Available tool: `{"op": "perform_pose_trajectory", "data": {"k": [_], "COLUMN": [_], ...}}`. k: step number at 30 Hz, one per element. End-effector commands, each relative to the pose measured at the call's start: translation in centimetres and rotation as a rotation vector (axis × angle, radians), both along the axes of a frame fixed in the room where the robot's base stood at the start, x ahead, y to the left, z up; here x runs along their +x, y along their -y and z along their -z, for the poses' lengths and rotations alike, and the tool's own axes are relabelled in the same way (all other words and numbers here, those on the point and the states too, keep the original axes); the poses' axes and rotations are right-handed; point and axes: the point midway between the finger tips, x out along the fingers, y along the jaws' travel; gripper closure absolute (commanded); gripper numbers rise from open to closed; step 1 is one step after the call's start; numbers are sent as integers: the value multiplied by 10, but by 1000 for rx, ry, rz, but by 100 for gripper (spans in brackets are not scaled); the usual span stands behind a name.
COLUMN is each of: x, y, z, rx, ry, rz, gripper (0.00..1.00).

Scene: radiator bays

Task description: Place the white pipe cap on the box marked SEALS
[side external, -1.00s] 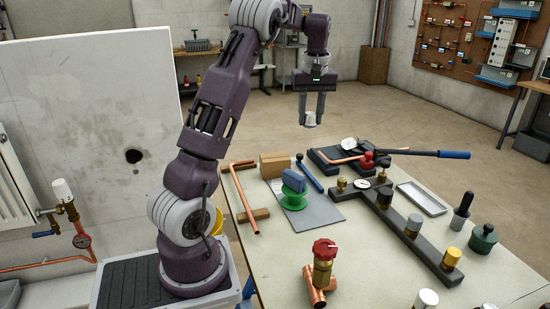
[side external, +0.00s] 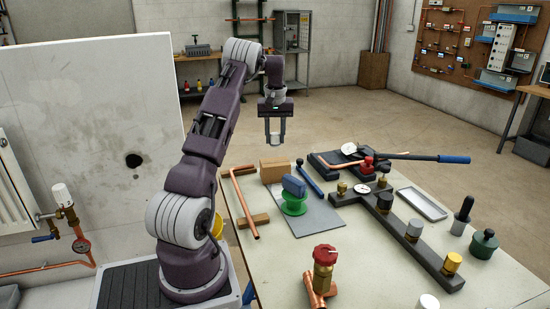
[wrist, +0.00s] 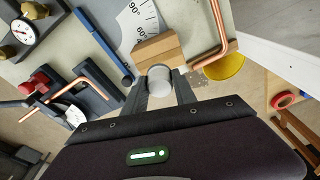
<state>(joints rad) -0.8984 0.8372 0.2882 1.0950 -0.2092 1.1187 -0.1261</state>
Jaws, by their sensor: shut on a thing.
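My gripper (side external: 275,144) is shut on the white pipe cap (side external: 274,140), which hangs between the fingertips in the air. In the wrist view the white cap (wrist: 160,80) sits between the two dark fingers. A small brown cardboard box (side external: 273,171) stands on the table below the gripper, at the far left part of the table. It also shows in the wrist view (wrist: 158,50), just beyond the cap. I cannot read any SEALS marking on it. The cap is apart from the box and above it.
A bent copper pipe (side external: 243,200) lies left of the box. A green and blue item (side external: 294,195) stands on a grey sheet in front of it, with a blue-handled tool (side external: 310,178) to the right. A black rack with fittings (side external: 410,232) runs along the right.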

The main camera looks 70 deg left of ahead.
Motion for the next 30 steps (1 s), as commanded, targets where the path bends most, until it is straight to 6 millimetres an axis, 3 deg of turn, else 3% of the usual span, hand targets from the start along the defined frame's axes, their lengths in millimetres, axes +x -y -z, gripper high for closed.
{"op": "perform_pose_trajectory", "data": {"k": [9, 20, 21, 24, 30], "x": [0, 0, 0, 0, 0], "y": [0, 0, 0, 0, 0], "z": [57, 63, 64, 64, 64], "rx": [-2, 0, 0, 0, 1], "ry": [-1, 0, 0, 0, 0], "rz": [-1, -1, -1, -1, -1], "gripper": [100, 100, 65, 46, 45]}}
